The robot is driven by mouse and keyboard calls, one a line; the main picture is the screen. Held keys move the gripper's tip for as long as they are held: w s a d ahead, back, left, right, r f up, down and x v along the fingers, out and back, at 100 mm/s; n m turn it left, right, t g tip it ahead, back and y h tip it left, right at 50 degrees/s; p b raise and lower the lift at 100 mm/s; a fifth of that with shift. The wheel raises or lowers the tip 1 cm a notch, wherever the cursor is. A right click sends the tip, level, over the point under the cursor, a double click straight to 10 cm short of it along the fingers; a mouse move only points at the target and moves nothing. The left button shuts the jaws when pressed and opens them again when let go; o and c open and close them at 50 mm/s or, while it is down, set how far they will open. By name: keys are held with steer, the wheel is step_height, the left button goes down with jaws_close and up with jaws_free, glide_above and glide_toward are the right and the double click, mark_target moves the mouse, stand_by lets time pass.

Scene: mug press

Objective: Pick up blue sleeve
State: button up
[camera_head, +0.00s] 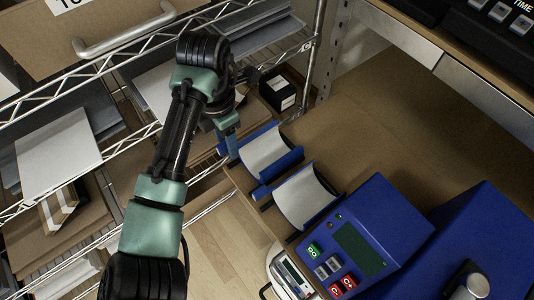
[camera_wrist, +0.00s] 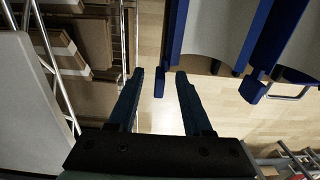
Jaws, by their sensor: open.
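Two curved blue sleeves with pale grey inner faces stand side by side at the edge of the brown worktop. The farther sleeve (camera_head: 268,153) is beside my gripper (camera_head: 230,143) in the head view; the nearer sleeve (camera_head: 303,198) is closer to the blue press. In the wrist view, the farther sleeve (camera_wrist: 210,28) is at the top, right of centre. Its narrow blue end tab (camera_wrist: 159,83) appears between the open fingers of my gripper (camera_wrist: 159,73). I cannot tell whether the fingers touch it. The nearer sleeve (camera_wrist: 283,40) is at the right, apart from the fingers.
The blue press (camera_head: 365,240) with buttons stands on the worktop (camera_head: 390,130), right of the sleeves. A wire shelf rack (camera_head: 110,65) with papers and boxes is close on the left. A small black box (camera_head: 280,90) lies behind my gripper. Wooden floor (camera_head: 222,245) shows below.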

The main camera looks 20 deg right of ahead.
jaws_close()
steer(key=shift+r, duration=0.1)
stand_by(1.2)
